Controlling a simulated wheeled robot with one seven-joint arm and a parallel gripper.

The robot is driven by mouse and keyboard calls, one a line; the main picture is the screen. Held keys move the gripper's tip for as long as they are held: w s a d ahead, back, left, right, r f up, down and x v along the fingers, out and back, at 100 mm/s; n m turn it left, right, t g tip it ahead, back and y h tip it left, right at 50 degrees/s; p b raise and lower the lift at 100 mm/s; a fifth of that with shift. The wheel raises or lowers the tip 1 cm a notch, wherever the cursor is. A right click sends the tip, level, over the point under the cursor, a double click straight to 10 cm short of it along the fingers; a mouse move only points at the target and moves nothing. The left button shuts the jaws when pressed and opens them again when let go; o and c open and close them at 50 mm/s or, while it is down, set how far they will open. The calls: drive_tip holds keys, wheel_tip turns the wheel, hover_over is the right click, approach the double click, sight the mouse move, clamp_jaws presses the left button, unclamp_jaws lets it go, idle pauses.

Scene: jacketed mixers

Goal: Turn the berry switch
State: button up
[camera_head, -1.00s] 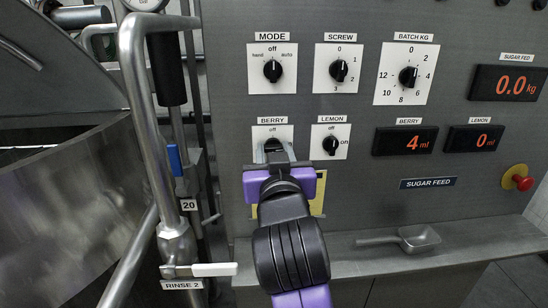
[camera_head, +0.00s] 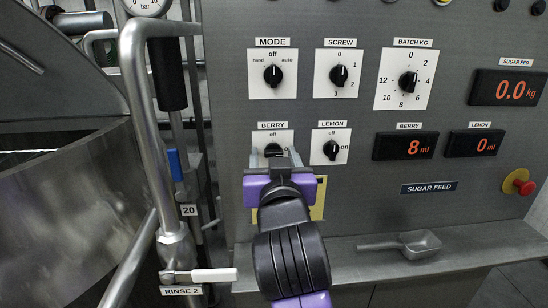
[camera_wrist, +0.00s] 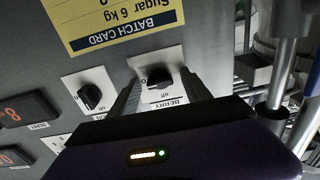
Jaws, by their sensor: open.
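The berry switch (camera_head: 273,149) is a black knob on a white plate under the BERRY label. Its top shows above my gripper (camera_head: 276,160) in the head view; its lower part is hidden. In the wrist view, upside down, the berry knob (camera_wrist: 160,78) sits between and just beyond the two fingers of my open gripper (camera_wrist: 160,90). The fingers appear apart from the knob. I cannot tell exactly which way its pointer faces. The berry display (camera_head: 405,143) reads 8 ml.
The lemon switch (camera_head: 332,150) is close to the right of my gripper, and the lemon display (camera_head: 474,142) reads 0. A yellow batch card (camera_head: 318,200) is behind my gripper. A metal pipe (camera_head: 150,130) stands at left. A scoop (camera_head: 412,243) lies on the ledge.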

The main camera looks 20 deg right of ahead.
drive_tip(key=shift+s, duration=0.1)
drive_tip(key=v, duration=0.7)
drive_tip(key=shift+s+a+b, duration=0.15)
drive_tip(key=shift+s+b, duration=0.15)
drive_tip(key=shift+b, duration=0.15)
idle(6.8)
